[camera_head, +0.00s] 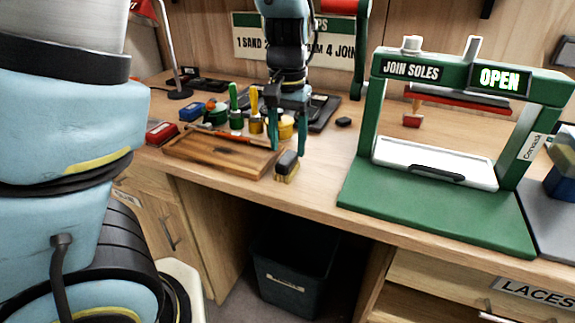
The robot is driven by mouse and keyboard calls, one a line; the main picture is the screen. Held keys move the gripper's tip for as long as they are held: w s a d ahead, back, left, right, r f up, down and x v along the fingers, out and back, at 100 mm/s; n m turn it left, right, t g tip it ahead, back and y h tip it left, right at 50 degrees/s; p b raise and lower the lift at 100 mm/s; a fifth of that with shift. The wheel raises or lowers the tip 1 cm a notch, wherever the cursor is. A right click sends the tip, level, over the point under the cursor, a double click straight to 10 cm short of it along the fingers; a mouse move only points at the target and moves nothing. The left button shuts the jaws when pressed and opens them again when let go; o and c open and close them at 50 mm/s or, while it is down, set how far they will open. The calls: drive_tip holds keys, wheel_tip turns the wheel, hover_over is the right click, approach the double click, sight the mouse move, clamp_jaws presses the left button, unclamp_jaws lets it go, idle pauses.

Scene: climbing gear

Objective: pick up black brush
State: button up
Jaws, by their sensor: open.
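The black brush (288,160) has a dark rounded back and tan bristles. It sits on the wooden table near the front edge, just right of the wooden tray. My gripper (288,148) points straight down above the brush, with its two teal fingers apart and nothing seen held between them.
A wooden tray (200,159) lies left of the brush. Several bottles and jars, including a green bottle (235,118), stand behind. A green press (430,208) marked JOIN SOLES stands right. A dark bin (290,265) is below the table edge. Bare tabletop lies between brush and press.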

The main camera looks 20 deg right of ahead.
sight(287, 157)
wheel_tip(287, 157, down, 5)
drive_tip(key=shift+a+r, duration=0.1)
drive_tip(key=shift+r, duration=0.1)
clamp_jaws()
idle(0.5)
